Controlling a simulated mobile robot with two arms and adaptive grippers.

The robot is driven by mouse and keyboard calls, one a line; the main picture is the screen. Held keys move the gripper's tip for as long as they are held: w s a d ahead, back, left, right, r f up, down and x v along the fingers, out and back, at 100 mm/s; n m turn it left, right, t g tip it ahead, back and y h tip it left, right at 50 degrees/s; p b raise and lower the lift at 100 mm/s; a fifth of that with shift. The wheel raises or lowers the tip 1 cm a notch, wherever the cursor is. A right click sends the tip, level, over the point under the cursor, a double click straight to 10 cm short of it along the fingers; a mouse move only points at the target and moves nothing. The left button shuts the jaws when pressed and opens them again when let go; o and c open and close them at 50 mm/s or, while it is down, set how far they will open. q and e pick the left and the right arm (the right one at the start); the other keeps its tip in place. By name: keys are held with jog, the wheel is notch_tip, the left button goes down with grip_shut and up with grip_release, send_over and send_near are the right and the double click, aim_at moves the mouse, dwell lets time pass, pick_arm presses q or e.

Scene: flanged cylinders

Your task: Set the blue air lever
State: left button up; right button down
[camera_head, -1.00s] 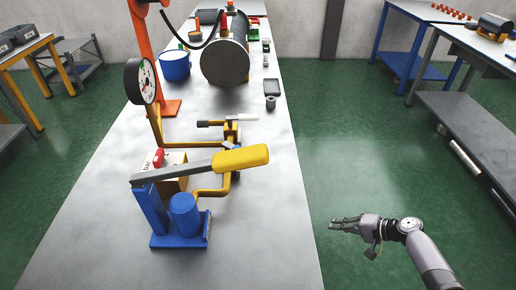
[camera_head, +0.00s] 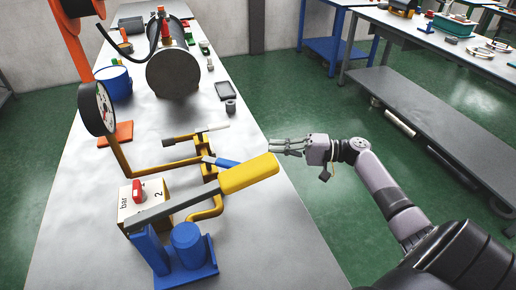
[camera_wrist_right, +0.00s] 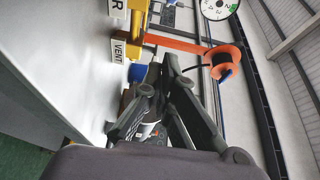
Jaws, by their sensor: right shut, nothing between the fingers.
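A short blue lever (camera_head: 221,162) is on the yellow valve piece (camera_head: 208,172), behind the yellow pump handle (camera_head: 250,174) in the head view. In the wrist view a blue part (camera_wrist_right: 137,73) shows by the white VENT label (camera_wrist_right: 118,50); I cannot tell if it is the lever. My right gripper (camera_head: 275,147) is shut and empty, just beyond the tip of the yellow handle at the table's right edge. It appears apart from the lever. Its dark fingers also show in the wrist view (camera_wrist_right: 166,72). My left gripper is not in view.
A white-tipped lever (camera_head: 216,127) lies behind the blue one. The blue pump (camera_head: 187,245), the bar box (camera_head: 133,206) and a dial gauge (camera_head: 97,108) crowd the left. A large grey cylinder (camera_head: 173,72) lies further back. The tabletop right of the pump is clear.

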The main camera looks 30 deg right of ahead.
aim_at(221, 163)
jog(key=w+a+p, duration=0.1)
jog(key=a, duration=0.2)
jog(key=w+a+p, duration=0.1)
jog(key=a+p, duration=0.1)
jog(key=w+a+p, duration=0.1)
jog(key=a, duration=0.2)
jog(key=shift+w+a+r, duration=0.1)
jog(key=shift+w+a, duration=0.15)
jog(key=shift+a, duration=0.1)
jog(key=shift+s+a+p, duration=0.25)
jog(key=shift+s+p, duration=0.05)
jog(key=shift+p, duration=0.1)
jog(key=shift+s+a, duration=0.15)
jog(key=shift+a, duration=0.1)
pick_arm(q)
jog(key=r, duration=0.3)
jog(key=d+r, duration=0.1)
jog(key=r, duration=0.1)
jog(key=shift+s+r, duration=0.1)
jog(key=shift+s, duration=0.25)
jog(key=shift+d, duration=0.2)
